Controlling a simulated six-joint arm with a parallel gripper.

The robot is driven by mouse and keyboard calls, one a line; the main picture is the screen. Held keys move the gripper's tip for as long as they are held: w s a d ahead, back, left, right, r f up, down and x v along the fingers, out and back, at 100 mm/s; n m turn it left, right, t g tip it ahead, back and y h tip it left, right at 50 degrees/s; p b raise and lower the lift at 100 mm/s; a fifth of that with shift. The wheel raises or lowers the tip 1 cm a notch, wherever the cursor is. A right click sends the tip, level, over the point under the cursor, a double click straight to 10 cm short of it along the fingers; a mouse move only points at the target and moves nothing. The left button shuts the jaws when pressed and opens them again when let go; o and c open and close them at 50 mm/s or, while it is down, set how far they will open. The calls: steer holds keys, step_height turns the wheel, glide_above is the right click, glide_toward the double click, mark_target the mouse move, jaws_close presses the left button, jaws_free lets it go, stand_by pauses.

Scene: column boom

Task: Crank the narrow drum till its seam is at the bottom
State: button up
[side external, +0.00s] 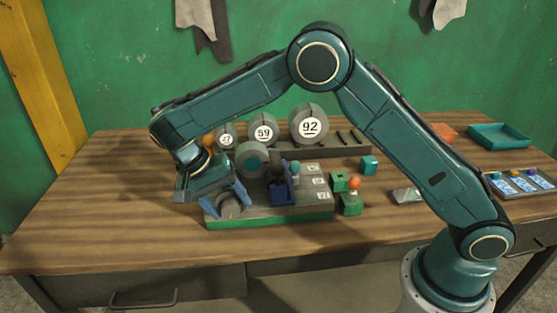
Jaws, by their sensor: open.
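Three grey drums with white number discs stand in a row at the back: 27 (226,140), the smallest, 59 (263,133) and 92 (310,126), the largest. A grey drum with a teal centre (252,160) sits above a green-edged base (270,221), beside a dark blue bracket (281,190). A teal-topped knob (295,169) is right of the bracket; I cannot tell if it is a crank. My gripper (231,203) is open, low at the base's left end, its blue fingers beside a grey round part (230,209).
Green blocks (349,205), an orange ball (355,183) and a teal cube (369,165) stand right of the base. A teal tray (498,136), an orange block (445,132) and a card panel (521,183) lie further right. The table's left side is clear.

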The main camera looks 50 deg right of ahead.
steer(key=shift+s+t+y, duration=0.25)
steer(key=shift+t+y, duration=0.45)
steer(key=shift+s+d+r+t+y, duration=0.1)
steer(key=shift+s+t+y, duration=0.05)
steer(key=shift+t+y, duration=0.5)
steer(key=shift+s+t+y, duration=0.1)
steer(key=shift+t+y, duration=0.45)
steer(key=shift+y, duration=0.1)
step_height(320, 180, up, 13)
steer(key=s+d+r+n+t, duration=0.2)
steer(key=s+d+r+n, duration=0.1)
steer(key=s+d+n, duration=0.2)
steer(key=s+d+r+n+t, duration=0.2)
steer(key=s+d+n, duration=0.4)
steer(key=s+n, duration=0.4)
steer(key=shift+s+d+r+n, duration=0.25)
steer(key=shift+s+r, duration=0.4)
steer(key=shift+s, duration=1.35)
steer(key=shift+a, duration=0.1)
